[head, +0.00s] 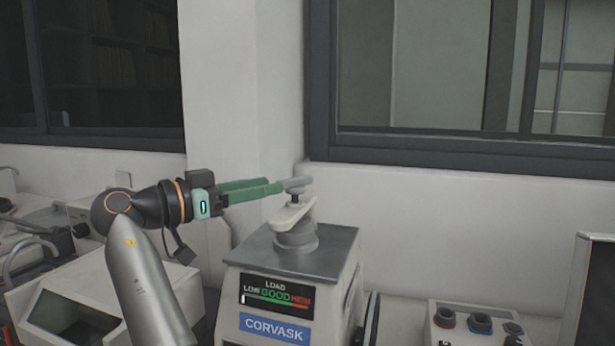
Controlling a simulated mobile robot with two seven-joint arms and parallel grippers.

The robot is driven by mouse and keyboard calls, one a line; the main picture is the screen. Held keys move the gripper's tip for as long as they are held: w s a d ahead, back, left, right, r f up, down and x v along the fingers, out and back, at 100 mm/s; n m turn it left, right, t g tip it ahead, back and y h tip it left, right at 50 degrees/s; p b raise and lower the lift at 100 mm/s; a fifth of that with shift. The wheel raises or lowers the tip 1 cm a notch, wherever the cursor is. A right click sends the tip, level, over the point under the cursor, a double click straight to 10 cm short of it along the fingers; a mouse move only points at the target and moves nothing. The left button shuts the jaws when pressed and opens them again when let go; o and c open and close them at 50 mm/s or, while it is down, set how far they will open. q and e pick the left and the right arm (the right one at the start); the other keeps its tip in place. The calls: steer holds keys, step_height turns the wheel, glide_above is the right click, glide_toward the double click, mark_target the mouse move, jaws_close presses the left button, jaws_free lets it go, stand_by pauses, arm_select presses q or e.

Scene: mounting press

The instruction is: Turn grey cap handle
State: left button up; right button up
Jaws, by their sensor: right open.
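The mounting press (287,285) stands at the centre with a dark grey top plate. Its grey cap (296,238) sits on top and carries a pale grey bar handle (291,214), slanting up to the right, with a dark upright pin near its upper end. My right gripper (290,187) reaches in level from the left with green fingers, and it is open. Its fingertips are at the top of the pin, by a rounded grey piece. I cannot tell whether they touch it. My left gripper is out of view.
The load display (275,293) reads LOW, GOOD, HIGH, with a white marker at the low end. A white box (80,285) and other equipment stand at left. A control box with knobs (478,324) stands at right. The wall and window are behind.

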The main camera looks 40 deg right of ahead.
mark_target(312, 177)
steer(key=d, duration=0.3)
steer(key=d+p, duration=0.1)
steer(key=d, duration=0.3)
steer(key=s+d+p, duration=0.1)
steer(key=d, duration=0.2)
steer(key=shift+s+d, duration=0.1)
steer(key=shift+d, duration=0.1)
jaws_close()
